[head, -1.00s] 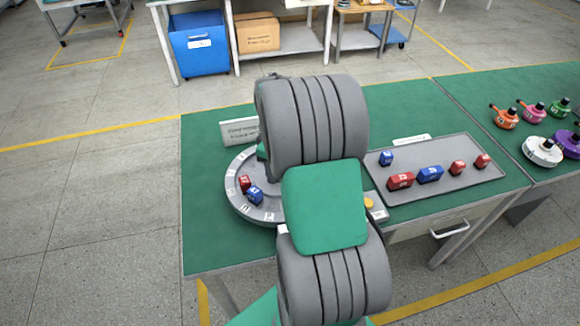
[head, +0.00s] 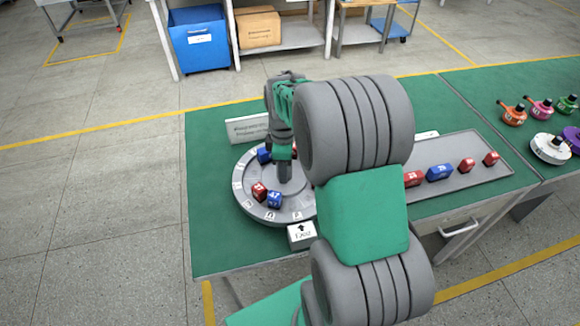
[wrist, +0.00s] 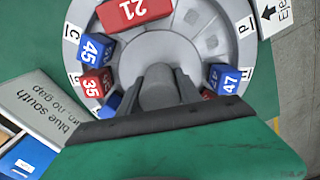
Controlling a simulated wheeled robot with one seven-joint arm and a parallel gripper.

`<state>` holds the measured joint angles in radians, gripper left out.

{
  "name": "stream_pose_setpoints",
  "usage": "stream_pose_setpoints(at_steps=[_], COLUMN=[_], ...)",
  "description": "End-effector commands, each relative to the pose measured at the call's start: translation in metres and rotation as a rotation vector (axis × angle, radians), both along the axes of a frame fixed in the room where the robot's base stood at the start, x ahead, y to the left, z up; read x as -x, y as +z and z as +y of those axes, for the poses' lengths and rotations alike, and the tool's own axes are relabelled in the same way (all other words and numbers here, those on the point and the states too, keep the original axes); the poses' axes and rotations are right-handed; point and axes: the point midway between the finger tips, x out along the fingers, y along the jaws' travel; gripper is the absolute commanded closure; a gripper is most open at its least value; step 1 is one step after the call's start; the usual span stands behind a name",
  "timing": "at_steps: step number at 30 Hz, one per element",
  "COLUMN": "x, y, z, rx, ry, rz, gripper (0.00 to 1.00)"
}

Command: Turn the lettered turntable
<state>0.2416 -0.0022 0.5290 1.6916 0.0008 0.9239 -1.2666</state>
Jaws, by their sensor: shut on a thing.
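The grey round turntable (head: 243,208) has letters on its rim and stands near the left end of the green table. My gripper (head: 284,172) points down at its middle. In the wrist view my gripper (wrist: 158,85) is shut on the grey central knob (wrist: 158,97). Numbered blocks stand on the turntable: a red 21 (wrist: 135,12), a blue 45 (wrist: 95,50), a red 35 (wrist: 96,84) and a blue 47 (wrist: 226,78) among them. My arm hides the turntable's right side in the head view.
A small white arrow sign (head: 301,236) stands at the turntable's front edge. A grey label plate (head: 247,128) is behind it. To the right, a grey tray (head: 460,184) holds several red and blue blocks. Coloured round parts (head: 549,149) stand at far right.

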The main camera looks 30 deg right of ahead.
Motion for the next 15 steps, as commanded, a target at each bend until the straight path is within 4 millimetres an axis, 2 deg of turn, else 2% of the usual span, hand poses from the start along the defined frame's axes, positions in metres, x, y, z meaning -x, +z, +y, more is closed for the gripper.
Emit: stream_pose_setpoints(at_steps=[14, 15], x=[-0.0027, -0.0027], y=[0.0026, 0.0025], z=[0.0023, 0.0022], rx=[0.000, 0.000], ry=[0.014, 0.013], rz=[-0.007, -0.007], gripper=[1.00, 0.56])
